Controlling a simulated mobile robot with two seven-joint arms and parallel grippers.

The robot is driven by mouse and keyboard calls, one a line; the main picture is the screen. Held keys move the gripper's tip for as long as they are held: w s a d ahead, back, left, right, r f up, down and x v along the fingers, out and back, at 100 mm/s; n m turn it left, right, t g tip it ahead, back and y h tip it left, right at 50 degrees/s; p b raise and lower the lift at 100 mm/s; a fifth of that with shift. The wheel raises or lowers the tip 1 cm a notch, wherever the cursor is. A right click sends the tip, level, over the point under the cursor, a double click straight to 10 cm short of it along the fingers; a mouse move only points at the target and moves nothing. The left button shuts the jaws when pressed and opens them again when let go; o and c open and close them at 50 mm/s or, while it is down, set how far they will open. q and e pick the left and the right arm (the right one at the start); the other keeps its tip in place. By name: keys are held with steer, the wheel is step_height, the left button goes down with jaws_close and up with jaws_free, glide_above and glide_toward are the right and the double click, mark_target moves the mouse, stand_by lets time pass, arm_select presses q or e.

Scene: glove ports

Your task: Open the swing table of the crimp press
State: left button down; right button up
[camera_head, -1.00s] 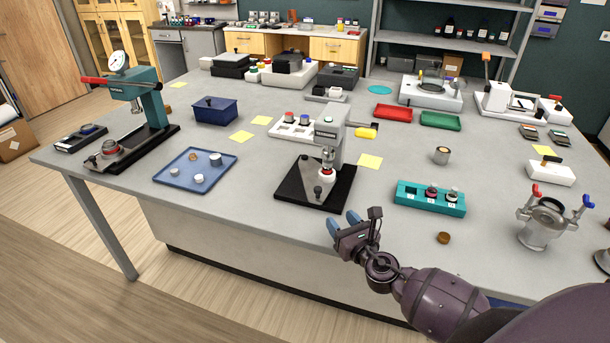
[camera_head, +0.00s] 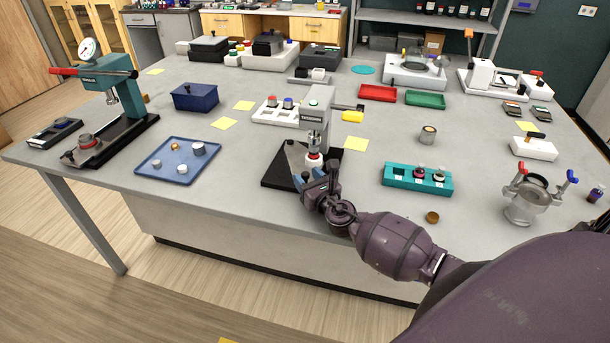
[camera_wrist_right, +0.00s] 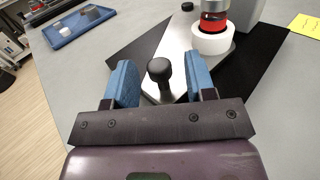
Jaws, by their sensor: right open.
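The crimp press (camera_head: 316,120) is a pale grey column on a black base (camera_head: 277,168), with a yellow-ended lever, near the table's front edge. Its swing table (camera_wrist_right: 176,62) is a metal plate with an upright black knob (camera_wrist_right: 159,69) at the near end. A white ring (camera_wrist_right: 212,40) with a red part in it stands on the plate's far end. My right gripper (camera_head: 312,176) is open at the front of the press. In the right wrist view its blue fingers (camera_wrist_right: 161,82) stand on both sides of the knob, with gaps visible. My left gripper is out of view.
A teal press with a gauge (camera_head: 108,85) and a blue tray (camera_head: 178,160) stand to the left. A teal block with vials (camera_head: 418,179), a small brown piece (camera_head: 432,217) and a metal pot (camera_head: 526,200) are to the right.

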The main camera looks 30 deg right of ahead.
steer(key=shift+w, duration=0.8)
jaws_close()
